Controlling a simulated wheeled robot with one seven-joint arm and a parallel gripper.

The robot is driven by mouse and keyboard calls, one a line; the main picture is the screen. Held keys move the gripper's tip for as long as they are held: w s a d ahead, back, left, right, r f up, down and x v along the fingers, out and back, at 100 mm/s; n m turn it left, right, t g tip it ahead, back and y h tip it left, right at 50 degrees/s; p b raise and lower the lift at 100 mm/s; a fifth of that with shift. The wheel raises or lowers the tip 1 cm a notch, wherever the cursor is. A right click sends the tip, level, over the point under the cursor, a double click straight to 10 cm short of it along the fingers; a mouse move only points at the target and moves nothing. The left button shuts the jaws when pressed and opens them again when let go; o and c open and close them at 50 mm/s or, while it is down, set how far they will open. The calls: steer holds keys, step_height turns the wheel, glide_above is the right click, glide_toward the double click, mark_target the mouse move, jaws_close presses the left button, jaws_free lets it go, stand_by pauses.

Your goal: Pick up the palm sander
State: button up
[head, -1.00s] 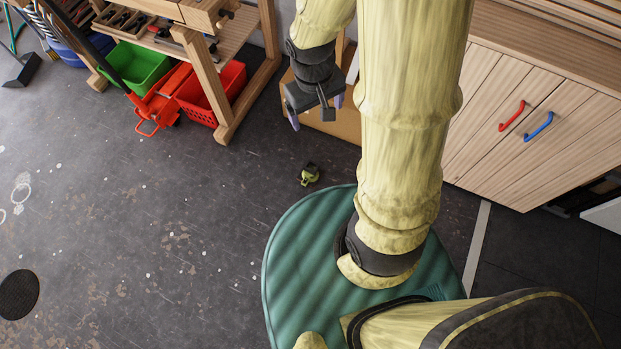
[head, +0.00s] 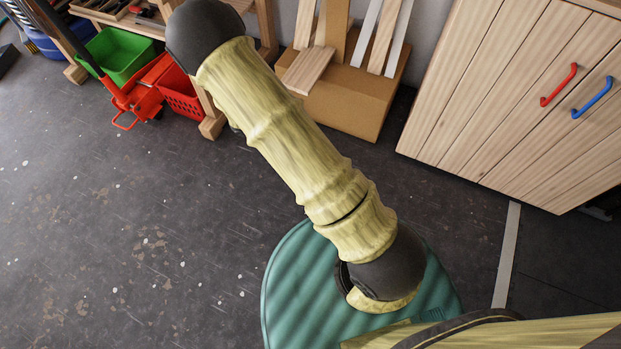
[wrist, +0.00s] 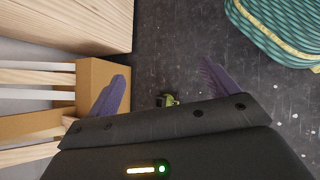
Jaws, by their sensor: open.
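The palm sander (wrist: 167,100) is a small green and black tool lying on the dark floor. In the wrist view it shows between the two purple fingers, partly covered by the gripper body's edge. My gripper (wrist: 163,70) is open and empty, with the sander apart from it, farther off on the floor. In the head view my arm stretches toward the upper left, and neither the gripper nor the sander shows there.
A cardboard box (head: 345,110) with wooden planks stands against the wall, beside a wooden cabinet (head: 500,110) with red and blue handles. A green crate (head: 122,60) and a red crate (head: 180,95) stand near the workbench at upper left. The floor at left is clear.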

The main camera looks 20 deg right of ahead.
steer(key=w+a+f+n+t+h+b, duration=0.1)
steer(key=f+n+t+b, duration=0.3)
steer(key=f+b, duration=0.5)
steer(key=w+a+f+n+t+h+b, duration=0.2)
steer(key=f+b, duration=0.7)
steer(key=f, duration=1.2)
steer(key=w+a+f+n+t+h+b, duration=0.1)
steer(key=w+a+f+n+t+b, duration=0.2)
steer(key=f, duration=1.2)
steer(key=shift+w+n+t+h+b, duration=0.1)
steer(key=shift+w+n+t+b, duration=0.25)
steer(key=shift+n+t+b, duration=0.65)
steer(key=shift+w+n+t+h+b, duration=0.1)
steer(key=shift+w+n+t+b, duration=0.4)
steer(key=shift+n+b, duration=0.8)
steer(key=shift+w+n+t+h+b, duration=0.1)
steer(key=shift+w+n+t+b, duration=0.15)
steer(key=shift+n+t+b, duration=0.9)
steer(key=shift+r, duration=0.1)
steer(key=shift+w, duration=0.1)
